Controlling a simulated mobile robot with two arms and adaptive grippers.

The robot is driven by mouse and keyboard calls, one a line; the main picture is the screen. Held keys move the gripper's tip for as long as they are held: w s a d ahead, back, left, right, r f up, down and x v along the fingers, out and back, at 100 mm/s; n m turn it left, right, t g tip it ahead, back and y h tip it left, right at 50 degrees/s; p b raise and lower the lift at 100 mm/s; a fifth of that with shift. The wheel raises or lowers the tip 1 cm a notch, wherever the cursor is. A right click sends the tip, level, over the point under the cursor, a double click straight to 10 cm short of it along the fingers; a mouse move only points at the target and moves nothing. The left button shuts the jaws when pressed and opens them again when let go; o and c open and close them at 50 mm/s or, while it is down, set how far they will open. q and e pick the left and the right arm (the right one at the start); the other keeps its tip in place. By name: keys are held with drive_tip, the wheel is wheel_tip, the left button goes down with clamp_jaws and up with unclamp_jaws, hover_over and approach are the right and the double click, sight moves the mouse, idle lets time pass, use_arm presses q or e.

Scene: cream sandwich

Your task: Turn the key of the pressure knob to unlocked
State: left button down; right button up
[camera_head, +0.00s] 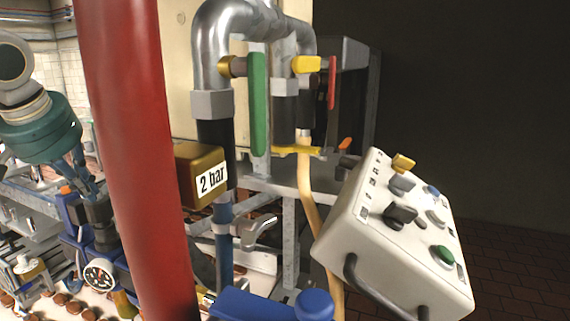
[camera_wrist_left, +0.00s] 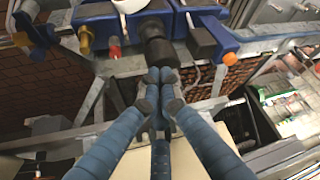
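The black pressure knob (camera_head: 97,214) sits on a blue unit behind the red pipe in the head view. In the left wrist view the knob (camera_wrist_left: 156,42) is a ribbed black cylinder at the top centre. My left gripper (camera_head: 88,188) points down at the knob. Its blue-grey fingertips (camera_wrist_left: 160,85) are drawn together right at the knob's near end. I cannot tell whether they touch it, and no key can be made out between them. My right gripper is not in view.
A thick red pipe (camera_head: 135,150) stands close in front, just right of my left gripper. A round gauge (camera_head: 99,275) is below the knob. A brass "2 bar" block (camera_head: 200,175) and a white control box (camera_head: 395,235) are farther right.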

use_arm(q)
drive_tip(key=shift+s, duration=0.1)
drive_tip(key=shift+s+d, duration=0.1)
drive_tip(key=shift+s, duration=0.15)
drive_tip(key=shift+r, duration=0.15)
wheel_tip(320, 180, up, 6)
drive_tip(key=shift+f, duration=0.1)
idle(0.4)
